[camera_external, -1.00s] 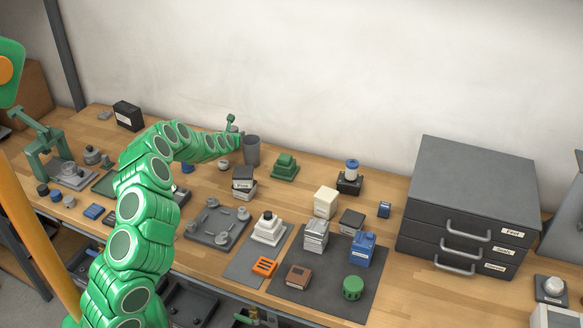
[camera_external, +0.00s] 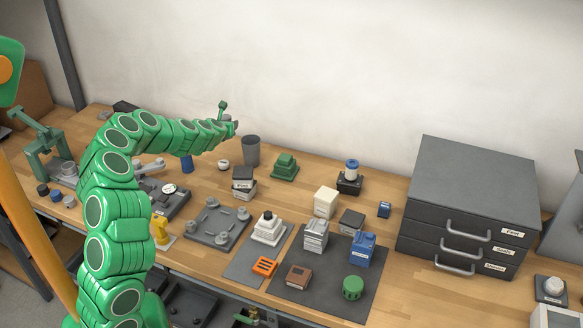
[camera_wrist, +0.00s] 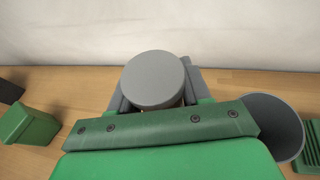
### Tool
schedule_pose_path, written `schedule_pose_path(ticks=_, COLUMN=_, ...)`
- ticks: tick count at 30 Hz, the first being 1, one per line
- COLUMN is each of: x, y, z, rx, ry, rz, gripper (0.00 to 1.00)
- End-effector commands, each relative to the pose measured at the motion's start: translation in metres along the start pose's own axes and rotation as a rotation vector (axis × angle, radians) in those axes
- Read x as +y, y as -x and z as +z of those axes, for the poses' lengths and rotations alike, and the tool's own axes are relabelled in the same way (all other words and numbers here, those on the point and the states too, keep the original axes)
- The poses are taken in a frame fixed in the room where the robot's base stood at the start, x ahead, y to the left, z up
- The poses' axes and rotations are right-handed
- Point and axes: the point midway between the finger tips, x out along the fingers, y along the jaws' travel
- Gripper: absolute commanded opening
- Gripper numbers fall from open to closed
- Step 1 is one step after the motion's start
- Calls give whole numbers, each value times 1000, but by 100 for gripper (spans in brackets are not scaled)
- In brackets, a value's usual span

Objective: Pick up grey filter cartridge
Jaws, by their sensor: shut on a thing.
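The grey filter cartridge (camera_wrist: 153,77) shows its round, flat grey top in the wrist view. It sits between the grey fingers of my gripper (camera_wrist: 156,92), which is shut on it. In the external view my gripper (camera_external: 234,127) is raised above the back of the workbench, left of and slightly above a dark grey cup. The cartridge cannot be made out clearly there. The green wrist body hides its lower part in the wrist view.
The dark grey cup (camera_external: 251,151) stands close by; the wrist view also shows it (camera_wrist: 278,118). A green stepped block (camera_external: 285,167) stands right of it. A grey drawer cabinet (camera_external: 466,205) fills the right. Bare wood (camera_external: 325,180) lies along the back.

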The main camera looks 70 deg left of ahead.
Motion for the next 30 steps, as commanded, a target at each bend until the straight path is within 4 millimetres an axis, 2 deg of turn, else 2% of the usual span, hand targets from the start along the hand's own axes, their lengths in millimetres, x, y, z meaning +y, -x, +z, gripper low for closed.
schedule_pose_path(ticks=18, x=6, y=76, z=1, rx=1, ry=3, rz=-2, gripper=15)
schedule_pose_path(ticks=30, x=6, y=94, z=0, rx=4, ry=0, rz=-4, gripper=15)
